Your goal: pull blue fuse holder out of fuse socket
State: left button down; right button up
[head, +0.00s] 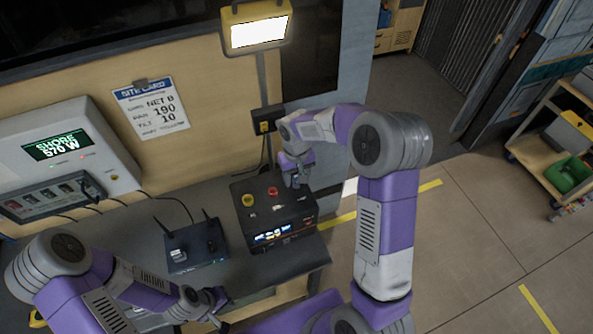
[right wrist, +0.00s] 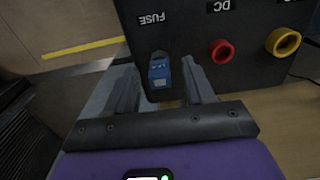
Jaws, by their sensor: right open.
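In the head view my right gripper (head: 296,180) is at the box's far right edge, and the holder is hidden there. My left gripper (head: 218,302) is low near the table's front, away from the box; its opening is unclear.
A router with antennas (head: 195,245) stands left of the box (head: 262,215) on the grey table (head: 150,215). Red (right wrist: 220,51) and yellow (right wrist: 283,42) ring connectors are right of the socket. A lamp (head: 256,32) hangs above. The floor right of the table is open.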

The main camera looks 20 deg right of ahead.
grip_shut()
dwell(0.6)
